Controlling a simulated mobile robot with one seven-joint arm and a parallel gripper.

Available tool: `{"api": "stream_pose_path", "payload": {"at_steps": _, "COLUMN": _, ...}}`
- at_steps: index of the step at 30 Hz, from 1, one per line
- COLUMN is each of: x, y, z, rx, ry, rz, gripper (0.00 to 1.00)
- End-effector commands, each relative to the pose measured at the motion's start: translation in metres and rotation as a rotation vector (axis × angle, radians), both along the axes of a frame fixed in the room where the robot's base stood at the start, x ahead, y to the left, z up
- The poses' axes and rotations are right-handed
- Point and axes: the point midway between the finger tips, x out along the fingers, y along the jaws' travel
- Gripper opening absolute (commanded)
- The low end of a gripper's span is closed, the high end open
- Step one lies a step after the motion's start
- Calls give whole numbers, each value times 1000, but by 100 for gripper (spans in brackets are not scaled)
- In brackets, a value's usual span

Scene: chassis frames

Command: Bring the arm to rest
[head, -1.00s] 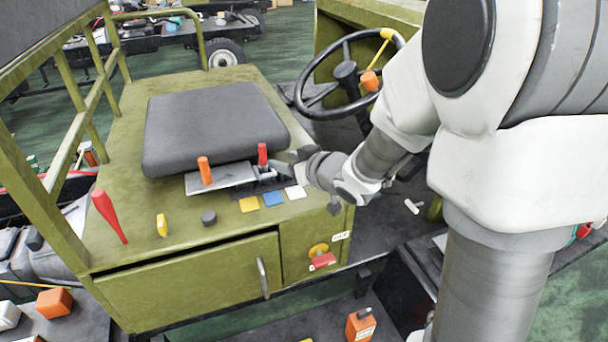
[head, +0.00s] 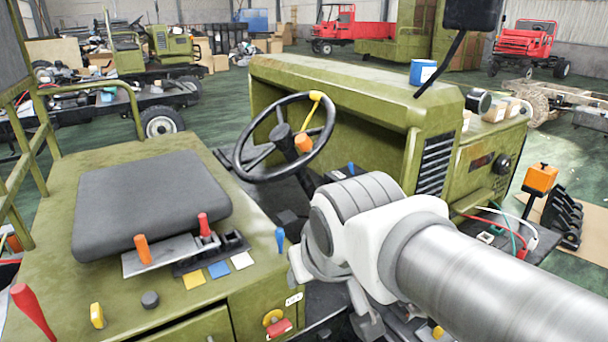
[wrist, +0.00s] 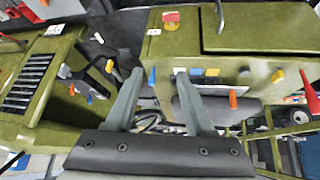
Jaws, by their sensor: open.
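My gripper (wrist: 158,76) is open in the wrist view, its two grey fingers apart with nothing held between them. My arm (head: 470,270) comes in from the lower right of the head view and bends at a white and grey joint in front of the steering wheel (head: 284,137). The gripper end hangs below that joint, mostly hidden by the arm. It is right of the seat console and apart from its levers. A blue lever (head: 280,239) stands upright at the console's right edge; it also shows beside the fingers in the wrist view (wrist: 152,76).
The console top carries a black seat (head: 150,200), an orange lever (head: 143,249), a red lever (head: 204,225) and a large red handle (head: 33,312). The green hood (head: 340,95) stands behind the wheel. An orange box on a post (head: 540,180) is at right.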

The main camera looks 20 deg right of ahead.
Motion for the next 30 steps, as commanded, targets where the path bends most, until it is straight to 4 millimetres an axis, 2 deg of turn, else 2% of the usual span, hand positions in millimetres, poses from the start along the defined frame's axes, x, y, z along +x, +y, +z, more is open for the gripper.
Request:
{"api": "stream_pose_path", "payload": {"at_steps": 1, "x": -14, "y": 4, "z": 1, "rx": 17, "ry": 22, "rz": 3, "gripper": 54}}
{"api": "stream_pose_path", "payload": {"at_steps": 3, "x": -29, "y": 9, "z": -1, "rx": 34, "ry": 55, "rz": 10, "gripper": 54}}
{"api": "stream_pose_path", "payload": {"at_steps": 7, "x": -44, "y": 14, "z": -2, "rx": 54, "ry": 89, "rz": 18, "gripper": 54}}
{"api": "stream_pose_path", "payload": {"at_steps": 30, "x": -45, "y": 14, "z": -3, "rx": 56, "ry": 95, "rz": 20, "gripper": 54}}
